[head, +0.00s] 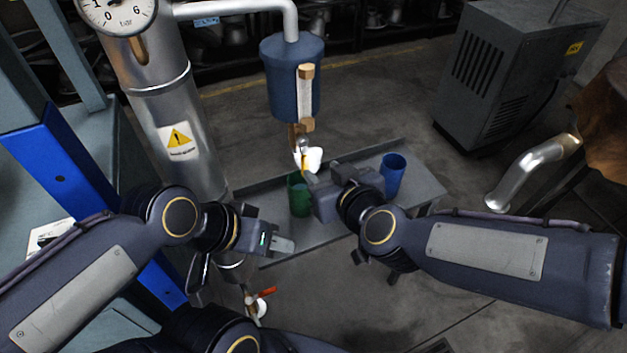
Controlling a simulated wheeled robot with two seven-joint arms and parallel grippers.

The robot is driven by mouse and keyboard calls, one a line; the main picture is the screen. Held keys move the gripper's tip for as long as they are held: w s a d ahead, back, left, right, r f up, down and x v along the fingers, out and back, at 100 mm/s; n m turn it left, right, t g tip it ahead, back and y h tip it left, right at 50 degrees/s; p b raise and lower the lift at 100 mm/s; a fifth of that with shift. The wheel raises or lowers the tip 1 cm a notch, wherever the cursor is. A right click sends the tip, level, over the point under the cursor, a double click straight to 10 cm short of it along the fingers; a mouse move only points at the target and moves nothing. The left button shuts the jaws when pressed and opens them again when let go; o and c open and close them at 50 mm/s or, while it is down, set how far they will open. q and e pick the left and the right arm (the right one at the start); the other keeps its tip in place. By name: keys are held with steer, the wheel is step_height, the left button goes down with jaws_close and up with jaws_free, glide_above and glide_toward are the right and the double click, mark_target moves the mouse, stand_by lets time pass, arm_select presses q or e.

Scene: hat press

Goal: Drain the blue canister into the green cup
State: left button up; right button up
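The blue canister (285,85) hangs upright from a pipe, with a sight tube (305,95) on its front. Below it is a small tap with a white part (310,159) and a yellow-orange piece (303,168). The green cup (299,200) stands on the grey tray below the tap, partly hidden by my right gripper. My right gripper (326,178) is close to the tap and the cup; whether it touches either is unclear. My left gripper (284,245) is in front of the tray, apart from the cup, and appears empty. The finger gaps of both are unclear.
A blue cup (394,172) stands on the right part of the grey tray (425,184). A steel column (160,100) with a gauge (118,12) rises at left. A red-handled valve (266,293) is low in front. A grey cabinet (510,75) stands back right.

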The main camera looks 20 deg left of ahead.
mark_target(306, 164)
steer(key=x, duration=0.8)
steer(key=shift+a+f+b, duration=0.4)
steer(key=shift+f, duration=0.05)
steer(key=shift+s, duration=0.1)
jaws_close()
